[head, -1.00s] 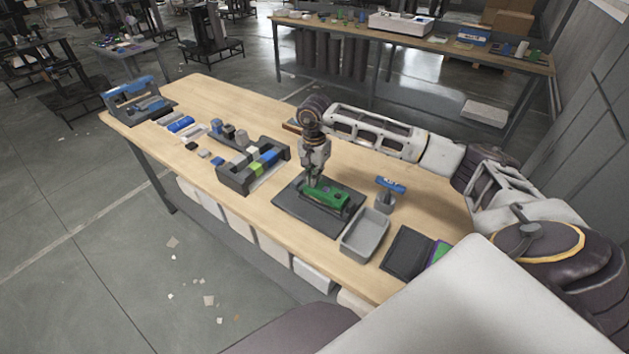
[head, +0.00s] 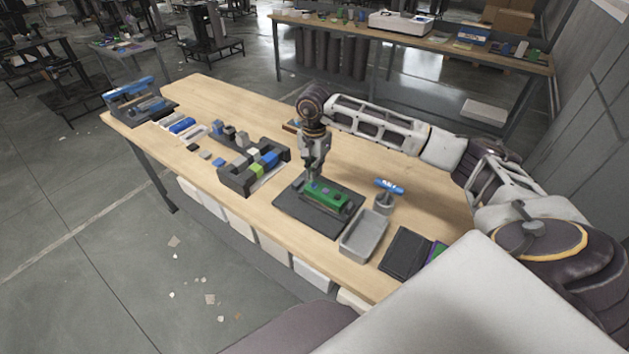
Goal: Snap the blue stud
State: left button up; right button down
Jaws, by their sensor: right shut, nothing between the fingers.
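A green block (head: 335,200) sits on a dark grey plate (head: 297,212) near the middle of the bench. A small blue spot (head: 313,187) shows on the block's left end; it may be the blue stud, but it is too small to be sure. My right gripper (head: 315,179) points down just over that end of the block, its fingers shut and empty. I cannot tell whether the fingertips touch the block. A small blue piece (head: 218,162) also lies on the bench to the left. My left gripper is not in view.
A grey rack (head: 237,182) with grey, green and blue blocks stands left of the plate. A grey tray (head: 364,236) and a grey cup (head: 384,203) with a blue-handled tool (head: 390,186) stand to the right.

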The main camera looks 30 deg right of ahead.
jog(key=shift+r+p, duration=1.1)
jog(key=shift+r, duration=1.35)
